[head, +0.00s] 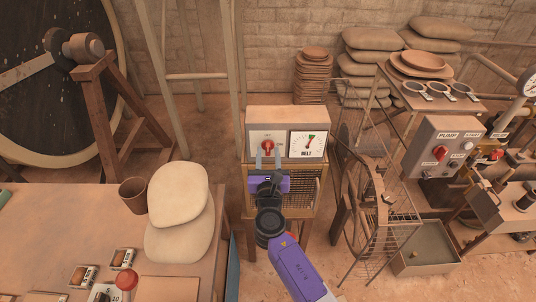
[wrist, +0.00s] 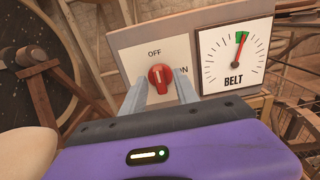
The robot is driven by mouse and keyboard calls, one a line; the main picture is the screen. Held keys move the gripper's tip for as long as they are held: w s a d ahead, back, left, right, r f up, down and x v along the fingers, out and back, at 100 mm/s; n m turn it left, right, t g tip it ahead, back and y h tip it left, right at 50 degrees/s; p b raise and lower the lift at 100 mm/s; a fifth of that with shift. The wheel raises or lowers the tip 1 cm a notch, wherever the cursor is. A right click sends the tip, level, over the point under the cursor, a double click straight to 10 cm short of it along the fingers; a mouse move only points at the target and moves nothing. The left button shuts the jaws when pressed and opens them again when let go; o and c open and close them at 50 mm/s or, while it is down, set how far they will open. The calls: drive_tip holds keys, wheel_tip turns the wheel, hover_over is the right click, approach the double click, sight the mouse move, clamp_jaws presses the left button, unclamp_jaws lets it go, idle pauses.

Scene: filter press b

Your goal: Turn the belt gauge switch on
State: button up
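The belt gauge switch is a red rotary knob (head: 267,146) on a pale plate at the front of a box.
The box (head: 287,116) stands on a wooden stand with a mesh front. A wire guard (head: 378,215) around a wheel is close at right, with a PUMP panel (head: 440,145) beyond.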

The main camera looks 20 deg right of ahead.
drive_tip(key=shift+w, duration=0.15)
clamp_jaws()
idle(0.4)
drive_tip(key=m+b, duration=0.1)
drive_tip(key=m, duration=0.1)
drive_tip(key=m+b, duration=0.1)
drive_tip(key=shift+d+f+m+b, duration=0.1)
drive_tip(key=shift+f+m+b, duration=0.1)
drive_tip(key=shift+m+b, duration=0.2)
drive_tip(key=m+b, duration=0.4)
drive_tip(key=m, duration=0.1)
drive_tip(key=shift+f+m, duration=0.1)
drive_tip(key=shift+m, duration=0.2)
drive_tip(key=m+b, duration=0.3)
drive_tip(key=m, duration=0.1)
drive_tip(key=shift+d, duration=0.1)
drive_tip(key=shift+m+b, duration=1.75)
drive_tip(key=shift+m, duration=0.55)
